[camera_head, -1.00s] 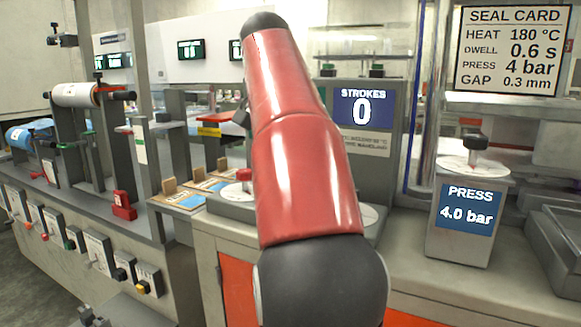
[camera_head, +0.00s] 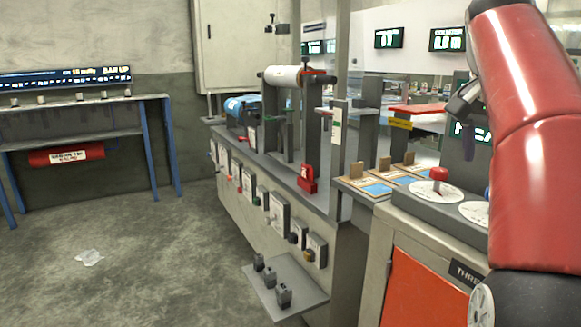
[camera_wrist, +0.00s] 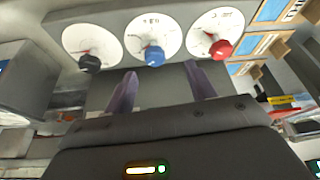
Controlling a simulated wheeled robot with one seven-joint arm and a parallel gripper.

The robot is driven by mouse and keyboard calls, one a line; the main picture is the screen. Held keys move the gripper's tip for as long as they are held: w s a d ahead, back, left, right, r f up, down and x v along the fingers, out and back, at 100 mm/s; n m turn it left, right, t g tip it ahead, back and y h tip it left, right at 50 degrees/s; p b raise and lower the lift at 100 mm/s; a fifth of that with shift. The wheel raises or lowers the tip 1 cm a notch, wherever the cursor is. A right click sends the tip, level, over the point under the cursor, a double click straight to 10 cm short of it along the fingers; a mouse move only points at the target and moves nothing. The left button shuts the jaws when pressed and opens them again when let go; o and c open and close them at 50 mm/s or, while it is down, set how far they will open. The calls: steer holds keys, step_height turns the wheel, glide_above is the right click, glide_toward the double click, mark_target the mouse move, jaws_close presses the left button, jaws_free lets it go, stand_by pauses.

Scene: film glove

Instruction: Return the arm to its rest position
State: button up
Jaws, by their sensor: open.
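My red arm (camera_head: 535,130) stands at the right edge of the head view, bent upright. In the wrist view my gripper (camera_wrist: 163,85) is open, its two purple fingers apart with nothing between them. Beyond the fingers is a grey panel with three white dials, bearing a black knob (camera_wrist: 90,63), a blue knob (camera_wrist: 154,56) and a red knob (camera_wrist: 222,48). The fingers appear apart from the knobs. In the head view the arm hides part of this panel; the red knob (camera_head: 438,174) shows there.
The long machine bench (camera_head: 250,190) with a film roll (camera_head: 285,76) runs through the middle. A small shelf with black levers (camera_head: 283,295) juts out at its front. Open floor lies at left, with crumpled clear film (camera_head: 89,258) on it. A blue-legged table (camera_head: 80,140) stands behind.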

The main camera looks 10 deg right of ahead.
steer(key=s+a+f+n+t+y, duration=0.1)
steer(key=s+a+f+n, duration=0.15)
steer(key=a+f, duration=0.4)
steer(key=s+a+f+n+t+y, duration=0.1)
steer(key=s+a+f+n, duration=0.1)
steer(key=a+f+n, duration=0.35)
steer(key=s+a+f+n, duration=0.1)
steer(key=s+a+f, duration=0.2)
steer(key=f, duration=0.3)
steer(key=s+a+f+n+y, duration=0.1)
steer(key=s+a+f, duration=0.2)
steer(key=f, duration=0.2)
steer(key=s+a+f+n+t+y, duration=0.1)
steer(key=s+a+f, duration=0.2)
steer(key=f, duration=0.3)
steer(key=shift+a+f+n, duration=0.35)
steer(key=shift+a+n, duration=0.05)
steer(key=shift+a, duration=0.15)
